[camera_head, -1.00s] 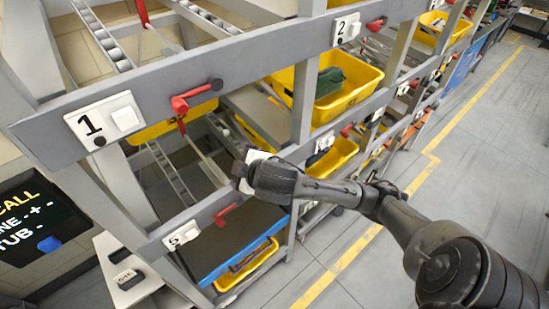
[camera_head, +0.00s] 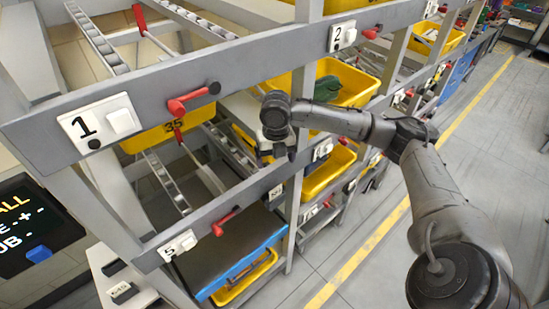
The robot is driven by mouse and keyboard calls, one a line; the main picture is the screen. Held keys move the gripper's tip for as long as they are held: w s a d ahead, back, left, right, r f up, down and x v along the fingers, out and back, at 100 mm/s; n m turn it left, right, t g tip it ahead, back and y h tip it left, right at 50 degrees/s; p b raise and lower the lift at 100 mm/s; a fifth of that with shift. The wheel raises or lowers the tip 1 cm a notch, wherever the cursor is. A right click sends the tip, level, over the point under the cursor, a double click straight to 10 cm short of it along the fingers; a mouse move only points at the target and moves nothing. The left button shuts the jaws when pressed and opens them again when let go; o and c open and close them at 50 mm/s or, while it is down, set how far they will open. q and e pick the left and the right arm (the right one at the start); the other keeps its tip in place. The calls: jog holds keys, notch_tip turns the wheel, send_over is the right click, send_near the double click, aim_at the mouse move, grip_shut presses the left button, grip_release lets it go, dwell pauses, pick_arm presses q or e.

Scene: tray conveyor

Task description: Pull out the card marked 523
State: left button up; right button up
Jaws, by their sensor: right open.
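I cannot make out a card marked 523 in this view. A small tag with dark characters (camera_head: 122,292) lies on a pale ledge at the lower left, but I cannot read it for sure. My right gripper (camera_head: 274,152) hangs in front of the rack, above the lower shelf rail and left of the yellow tub (camera_head: 350,84) with a dark green item. It is open, and I see nothing held in it. The wrist hides part of the rack behind it. My left gripper is not in view.
Grey rack rails carry number plates 1 (camera_head: 101,123), 2 (camera_head: 342,36) and 5 (camera_head: 178,245), with red levers (camera_head: 193,97) beside them. A dark screen (camera_head: 35,222) stands left. The floor aisle at right is clear.

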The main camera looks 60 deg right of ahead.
aim_at(276, 188)
notch_tip(276, 188, down, 12)
jog(key=n+p, duration=0.1)
jog(key=n, duration=0.4)
jog(key=shift+s+f+p, duration=0.1)
jog(key=shift+p, duration=0.25)
jog(key=shift+f, duration=0.85)
jog(key=c, duration=1)
jog(key=shift+r, duration=0.1)
jog(key=shift+r+p, duration=0.15)
jog(key=shift+p, duration=0.15)
